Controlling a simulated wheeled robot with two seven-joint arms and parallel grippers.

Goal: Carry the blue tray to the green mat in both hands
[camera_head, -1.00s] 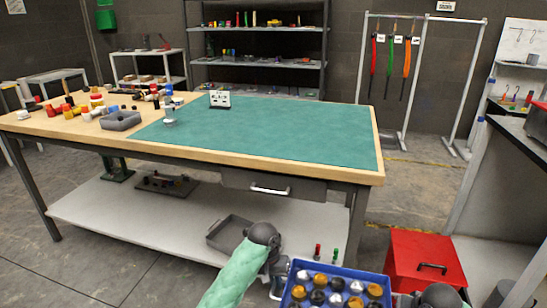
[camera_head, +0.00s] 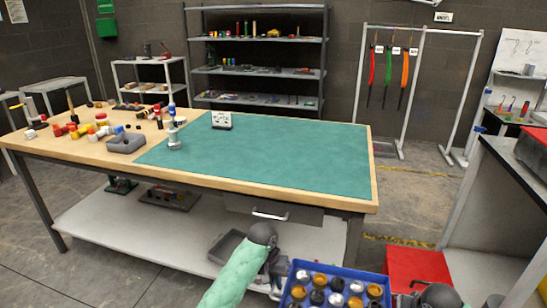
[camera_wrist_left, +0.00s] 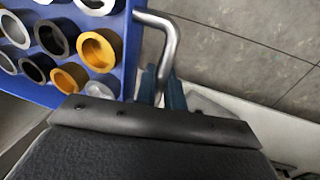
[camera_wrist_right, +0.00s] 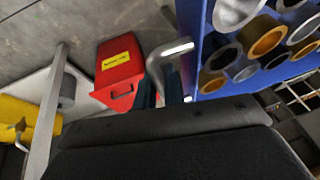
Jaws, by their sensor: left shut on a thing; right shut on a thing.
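The blue tray (camera_head: 337,269) is at the bottom of the head view, in front of the table and apart from it. It holds several round cups in black, orange and silver. My left gripper (camera_head: 277,284) is shut on the bent metal handle at the tray's left side; the left wrist view shows this handle (camera_wrist_left: 168,50) between the fingers. In the right wrist view my right gripper (camera_wrist_right: 161,90) is shut on the other handle (camera_wrist_right: 165,55). The tray looks about level. The green mat (camera_head: 285,155) lies on the wooden table, mostly bare.
A white card stand (camera_head: 221,120) and a small grey-blue fixture (camera_head: 174,138) stand at the mat's left part. A red box (camera_head: 415,266) and a dark bench (camera_head: 515,165) are at the right.

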